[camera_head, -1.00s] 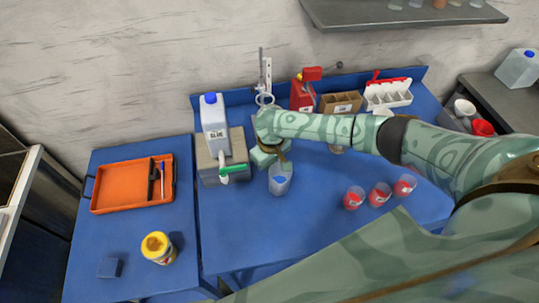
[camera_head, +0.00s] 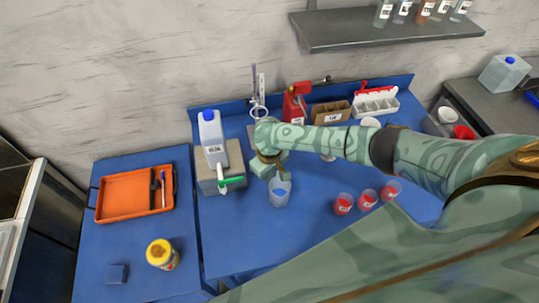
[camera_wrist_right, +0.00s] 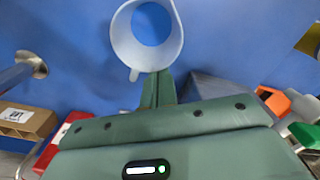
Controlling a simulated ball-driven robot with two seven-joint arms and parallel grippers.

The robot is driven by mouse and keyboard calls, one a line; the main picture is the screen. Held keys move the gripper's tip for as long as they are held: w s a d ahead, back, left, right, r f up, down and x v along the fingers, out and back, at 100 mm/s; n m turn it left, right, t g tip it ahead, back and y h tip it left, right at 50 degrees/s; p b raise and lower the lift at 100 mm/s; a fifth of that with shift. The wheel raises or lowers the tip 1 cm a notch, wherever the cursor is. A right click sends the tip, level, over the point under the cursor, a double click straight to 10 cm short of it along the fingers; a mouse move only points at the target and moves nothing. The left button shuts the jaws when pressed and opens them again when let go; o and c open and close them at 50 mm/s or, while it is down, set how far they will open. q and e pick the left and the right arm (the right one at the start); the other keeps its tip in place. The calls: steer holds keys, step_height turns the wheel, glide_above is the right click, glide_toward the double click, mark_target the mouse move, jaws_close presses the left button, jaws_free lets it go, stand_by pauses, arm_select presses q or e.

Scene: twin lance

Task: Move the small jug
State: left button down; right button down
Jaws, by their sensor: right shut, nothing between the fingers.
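The small jug (camera_head: 279,196) is a pale translucent vessel with blue showing inside. It stands upright on the blue table, to the right of the grey block. In the right wrist view I look down into the round open mouth of the jug (camera_wrist_right: 124,42), with a small tab on its near rim. My right gripper (camera_head: 277,176) is just behind and above the jug in the head view. Its fingers (camera_wrist_right: 158,86) are closed with nothing between them, right beside the jug's rim; I cannot tell whether they touch it. My left gripper is not in view.
A grey block (camera_head: 208,184) with a white glue jug (camera_head: 212,135) and a green-handled tool stands to the left. Several red-filled cups (camera_head: 367,199) stand to the right. A stand (camera_head: 259,100), red device and boxes line the back. The table front is clear.

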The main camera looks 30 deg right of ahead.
step_height(320, 180, up, 13)
steer(key=p, duration=0.3)
steer(key=shift+f, duration=0.15)
